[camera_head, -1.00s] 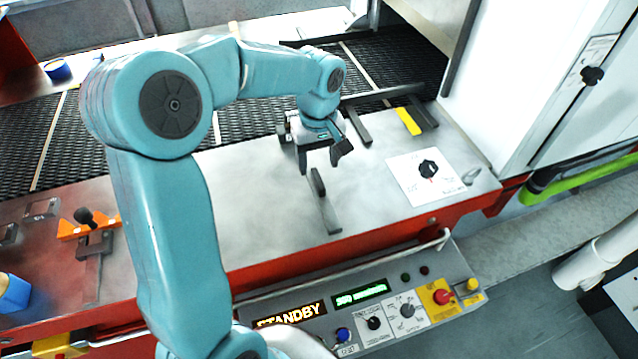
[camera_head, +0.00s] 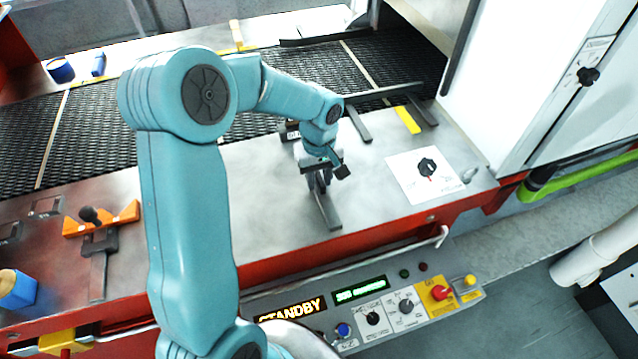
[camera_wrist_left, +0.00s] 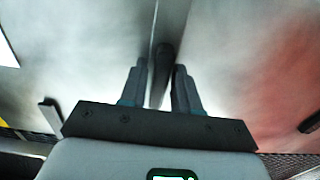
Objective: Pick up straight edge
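A grey straight edge with a dark raised handle (camera_head: 328,210) lies flat on the metal ledge, near its front edge. I take this to be the straight edge; its far end is hidden under my gripper. My left gripper (camera_head: 322,184) is right over the far end of it. In the left wrist view the fingers (camera_wrist_left: 158,88) stand apart, one on each side of the dark handle (camera_wrist_left: 162,62). The right-hand finger looks close to the handle; I cannot tell whether it touches. My right gripper is not in view.
A white card with a black knob (camera_head: 428,168) lies to the right. A dark bar (camera_head: 357,122) and a yellow strip (camera_head: 408,120) sit by the black mesh belt (camera_head: 375,68). An orange holder (camera_head: 100,220) is at the left. The control panel (camera_head: 370,310) is in front.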

